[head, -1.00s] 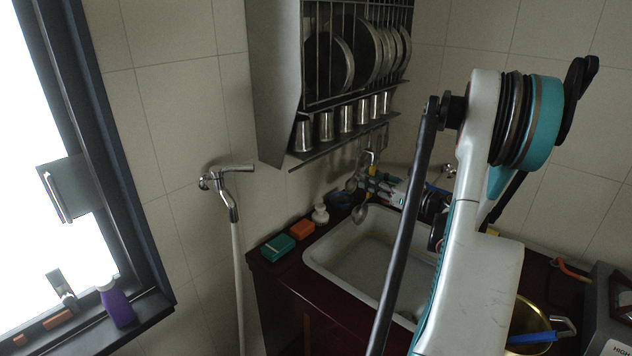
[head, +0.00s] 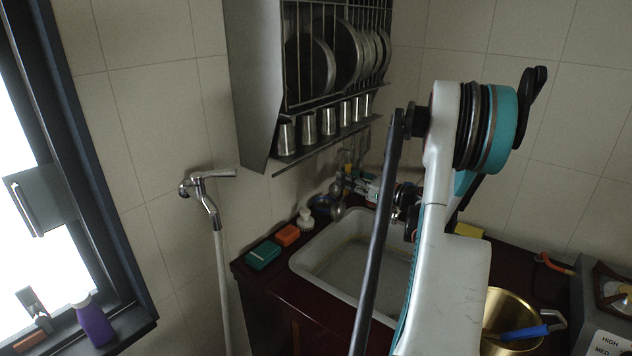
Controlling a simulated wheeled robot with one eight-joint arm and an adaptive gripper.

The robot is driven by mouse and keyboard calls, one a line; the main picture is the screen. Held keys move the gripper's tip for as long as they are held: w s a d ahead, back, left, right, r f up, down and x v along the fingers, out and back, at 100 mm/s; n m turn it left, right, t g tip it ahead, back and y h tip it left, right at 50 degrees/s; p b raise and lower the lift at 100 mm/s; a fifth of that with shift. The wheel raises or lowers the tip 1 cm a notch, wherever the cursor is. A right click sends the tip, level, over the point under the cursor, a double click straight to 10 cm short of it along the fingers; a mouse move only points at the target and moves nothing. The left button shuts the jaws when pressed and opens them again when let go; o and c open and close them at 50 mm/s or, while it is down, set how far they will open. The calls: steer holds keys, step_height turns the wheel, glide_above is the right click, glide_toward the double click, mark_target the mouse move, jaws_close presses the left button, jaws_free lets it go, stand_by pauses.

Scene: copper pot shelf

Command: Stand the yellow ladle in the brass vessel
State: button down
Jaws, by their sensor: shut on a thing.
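The yellow ladle (head: 347,170) is small and partly hidden at the back wall below the cup shelf, its yellow handle at my gripper (head: 351,184). My gripper is shut on it, though its fingertips are hard to make out at this distance. Metal ladle bowls hang just below and left of the gripper; I cannot tell clearly which one belongs to the yellow handle. The brass vessel (head: 512,293) stands open on the counter at the lower right, partly behind my arm. A blue-handled utensil (head: 525,333) leans in it.
The sink (head: 318,268) lies below my gripper. A green box (head: 262,255), orange block (head: 287,235) and white bottle (head: 305,219) stand at its left. A dish rack (head: 322,130) with plates and cups hangs above. A stove (head: 606,310) is right of the vessel.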

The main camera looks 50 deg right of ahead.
steer(key=w+a+f+b, duration=0.1)
steer(key=w+f+b, duration=0.2)
steer(key=w, duration=0.8)
steer(key=shift+b, duration=0.3)
steer(key=shift+f, duration=0.1)
steer(key=shift+f, duration=0.15)
steer(key=c, duration=1.5)
jaws_free()
steer(key=shift+s, duration=0.1)
steer(key=s+p, duration=0.1)
steer(key=s, duration=0.3)
steer(key=s+p, duration=0.1)
steer(key=s, duration=0.4)
steer(key=s+d+p, duration=0.1)
steer(key=s, duration=0.3)
steer(key=shift+s, duration=0.3)
